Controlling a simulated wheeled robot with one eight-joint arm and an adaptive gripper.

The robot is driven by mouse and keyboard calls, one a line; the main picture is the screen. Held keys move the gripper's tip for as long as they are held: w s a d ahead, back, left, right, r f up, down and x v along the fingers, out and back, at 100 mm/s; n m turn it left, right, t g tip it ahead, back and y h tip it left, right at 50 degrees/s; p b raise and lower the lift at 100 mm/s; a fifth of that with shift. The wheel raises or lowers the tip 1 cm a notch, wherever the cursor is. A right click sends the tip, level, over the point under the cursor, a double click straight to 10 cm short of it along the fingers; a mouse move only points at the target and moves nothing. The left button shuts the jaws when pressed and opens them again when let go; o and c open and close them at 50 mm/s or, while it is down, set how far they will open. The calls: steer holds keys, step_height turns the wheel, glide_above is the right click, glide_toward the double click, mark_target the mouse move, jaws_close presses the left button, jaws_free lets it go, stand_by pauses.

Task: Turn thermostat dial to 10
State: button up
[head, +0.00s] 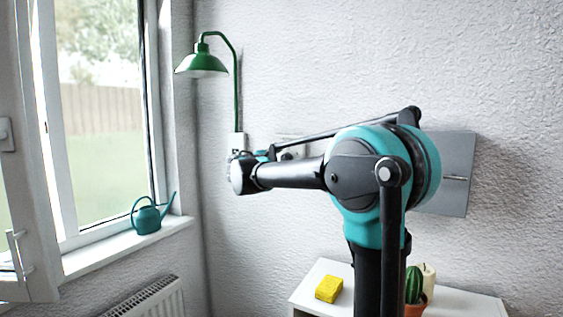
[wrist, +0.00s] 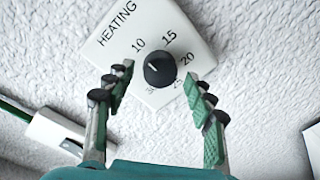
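The thermostat is a white plate (wrist: 120,52) marked HEATING on the wall, tilted in the wrist view. Its round black dial (wrist: 160,69) has a short pale mark pointing to the upper left, roughly toward the 10. The numbers 10, 15, 20 and 25 show around it; the lowest number is hard to read. My gripper (wrist: 163,80) is open, with one green-padded finger on each side of the dial and gaps between. I cannot tell how far the fingertips are from the plate. In the head view my arm mostly hides the thermostat and gripper.
A grey panel (head: 457,165) is on the wall at right. A yellow block (head: 328,289) and cactus (head: 414,283) stand on a white cabinet below.

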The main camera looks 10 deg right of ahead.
steer(key=v, duration=1.2)
stand_by(0.3)
